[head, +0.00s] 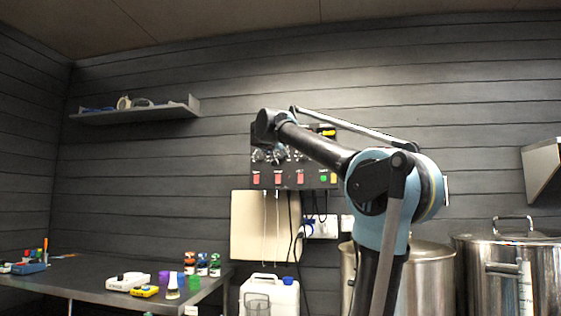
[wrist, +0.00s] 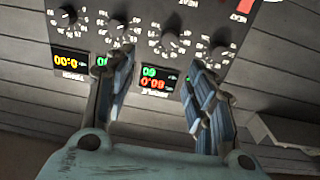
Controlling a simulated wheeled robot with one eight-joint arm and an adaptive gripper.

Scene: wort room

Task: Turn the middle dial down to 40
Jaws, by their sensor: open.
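The dark control panel (head: 290,181) hangs on the back wall, partly hidden behind my arm in the head view. In the wrist view the panel appears upside down, with several dark round dials ringed by pale marks. One dial (wrist: 168,42) lies in the gap between my fingers, another (wrist: 217,50) is just right of it, and one (wrist: 68,14) is at upper left. I cannot tell from the labels which is the middle dial. My gripper (wrist: 160,58) is open, its fingers pointing at the panel, with nothing seen between them.
A display with green and red digits (wrist: 155,78) and a yellow one (wrist: 68,61) sit near the dials. In the head view, red switches (head: 278,179) line the panel. A white jug (head: 270,296) stands below, steel kettles (head: 512,270) at right, a cluttered table (head: 80,275) at left.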

